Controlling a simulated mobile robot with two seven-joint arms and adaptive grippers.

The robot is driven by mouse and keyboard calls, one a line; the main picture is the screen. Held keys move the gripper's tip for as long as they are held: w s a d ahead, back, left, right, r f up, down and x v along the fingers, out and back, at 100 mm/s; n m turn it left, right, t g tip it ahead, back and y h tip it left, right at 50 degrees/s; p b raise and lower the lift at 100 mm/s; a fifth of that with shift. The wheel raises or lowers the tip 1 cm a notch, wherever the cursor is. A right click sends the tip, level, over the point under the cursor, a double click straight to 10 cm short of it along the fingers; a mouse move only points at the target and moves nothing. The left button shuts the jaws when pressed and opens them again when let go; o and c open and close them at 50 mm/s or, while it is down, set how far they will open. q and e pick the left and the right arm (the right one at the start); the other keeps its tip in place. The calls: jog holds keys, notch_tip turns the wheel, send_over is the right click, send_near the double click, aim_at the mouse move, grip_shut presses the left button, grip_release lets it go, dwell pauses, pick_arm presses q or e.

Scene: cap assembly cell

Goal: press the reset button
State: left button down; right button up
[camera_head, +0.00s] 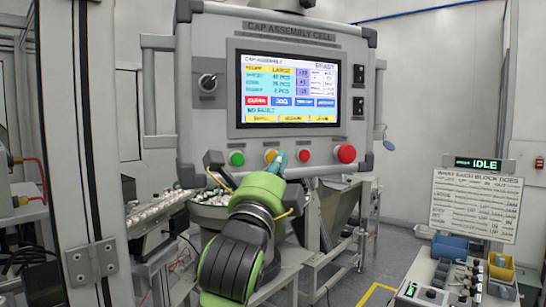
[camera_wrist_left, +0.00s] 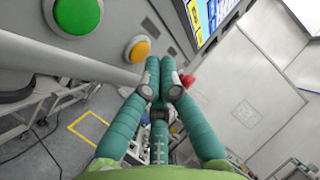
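The control panel (camera_head: 190,150) carries a row of buttons under its screen (camera_head: 290,88): a green button (camera_head: 237,158), a yellow button (camera_head: 271,156), a small red button (camera_head: 305,154) and a large red mushroom button (camera_head: 346,153). I cannot read which is labelled reset. My left gripper (camera_head: 279,158) is in front of the row, its teal tips overlapping the right side of the yellow button. In the left wrist view, the gripper's tips (camera_wrist_left: 160,66) are together with nothing between them. The green (camera_wrist_left: 77,14) and yellow (camera_wrist_left: 138,47) buttons show left of them; contact is unclear.
A switch knob (camera_head: 207,82) sticks out left of the screen. A grey post (camera_head: 80,150) stands at the left. At the right are an IDLE display (camera_head: 484,165), a notice board (camera_head: 476,205) and a bench with blue and yellow bins (camera_head: 449,247).

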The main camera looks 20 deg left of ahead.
pick_arm(q)
jog(key=s+d, duration=0.4)
jog(key=shift+s+p, duration=0.2)
jog(key=shift+p, duration=0.2)
jog(key=shift+w+f, duration=0.1)
dwell(0.7)
